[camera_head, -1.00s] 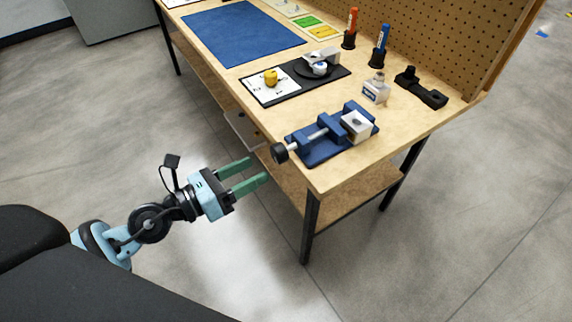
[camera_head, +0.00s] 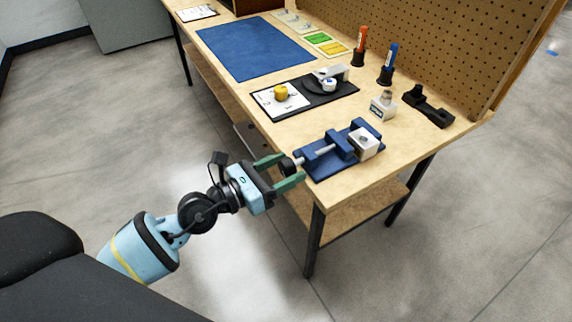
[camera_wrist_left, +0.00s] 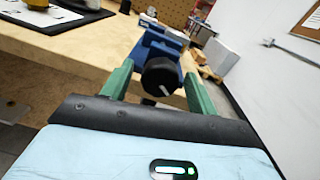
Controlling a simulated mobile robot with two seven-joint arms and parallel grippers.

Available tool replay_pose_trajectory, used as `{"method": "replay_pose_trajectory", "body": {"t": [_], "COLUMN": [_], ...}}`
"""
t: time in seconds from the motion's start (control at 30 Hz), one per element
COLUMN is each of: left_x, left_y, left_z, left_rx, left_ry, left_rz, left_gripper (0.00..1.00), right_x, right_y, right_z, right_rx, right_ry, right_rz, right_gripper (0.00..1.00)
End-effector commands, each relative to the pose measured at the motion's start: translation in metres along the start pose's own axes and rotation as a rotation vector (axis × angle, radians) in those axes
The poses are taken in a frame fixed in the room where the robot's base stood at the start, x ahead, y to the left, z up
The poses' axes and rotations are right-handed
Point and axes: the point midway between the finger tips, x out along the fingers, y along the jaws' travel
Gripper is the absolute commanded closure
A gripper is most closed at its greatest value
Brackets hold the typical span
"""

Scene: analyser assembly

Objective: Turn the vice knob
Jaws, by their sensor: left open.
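The blue vice (camera_head: 340,150) sits at the table's near right edge with a white block (camera_head: 366,145) at its jaws. Its black knob (camera_head: 288,166) sticks out past the edge toward my left gripper. My left gripper (camera_head: 282,170) is open, with its green fingers on either side of the knob. In the left wrist view the knob (camera_wrist_left: 160,76) shows a white mark and lies between the fingertips (camera_wrist_left: 158,80), with a gap on both sides; the blue vice (camera_wrist_left: 158,43) is behind it. My right gripper is not in view.
The wooden table (camera_head: 420,150) also holds a black tray (camera_head: 335,95) with a yellow part (camera_head: 281,92), a small white-grey part (camera_head: 383,105), a black bracket (camera_head: 428,106) and two upright markers. A pegboard (camera_head: 440,40) stands behind. The floor (camera_head: 110,150) at left is clear.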

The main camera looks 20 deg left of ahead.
Motion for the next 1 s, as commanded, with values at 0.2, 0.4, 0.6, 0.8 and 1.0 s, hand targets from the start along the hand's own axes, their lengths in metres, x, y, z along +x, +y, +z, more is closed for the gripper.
{"method": "replay_pose_trajectory", "body": {"t": [0.2, 0.4, 0.6, 0.8, 1.0], "left_x": [0.008, 0.008, 0.008, 0.008, 0.008], "left_y": [0.0, 0.0, 0.0, 0.0, 0.0], "left_z": [0.0, 0.0, 0.0, 0.0, 0.0], "left_rx": [0.0, 0.0, 0.0, -0.001, -0.031], "left_ry": [0.001, 0.001, 0.001, 0.001, 0.002], "left_rz": [0.0, 0.0, 0.0, 0.0, 0.001], "left_gripper": [0.41, 0.42, 0.68, 0.85, 0.85], "right_x": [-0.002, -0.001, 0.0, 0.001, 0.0], "right_y": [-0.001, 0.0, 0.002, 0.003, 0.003], "right_z": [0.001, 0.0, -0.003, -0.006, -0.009], "right_rx": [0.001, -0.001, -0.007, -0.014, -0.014], "right_ry": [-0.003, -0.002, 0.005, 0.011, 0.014], "right_rz": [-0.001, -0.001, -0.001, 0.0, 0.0], "right_gripper": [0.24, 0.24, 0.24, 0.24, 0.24]}}
